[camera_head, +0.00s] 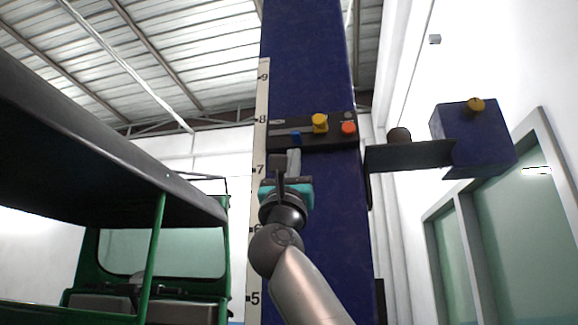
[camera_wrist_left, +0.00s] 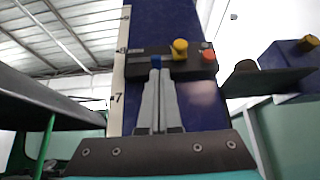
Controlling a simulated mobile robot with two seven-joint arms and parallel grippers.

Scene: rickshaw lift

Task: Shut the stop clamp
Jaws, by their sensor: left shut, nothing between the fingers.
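The stop clamp shows as a dark bar (camera_head: 275,143) across the blue column, beside the scale strip. My right gripper is out of view.
The blue column (camera_head: 310,55) rises behind the bar, with a numbered white scale (camera_head: 262,100) at its left. A dark arm (camera_head: 410,155) and a blue box (camera_head: 475,135) with a yellow knob stand out to the right. A green rickshaw (camera_head: 155,250) is at left.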

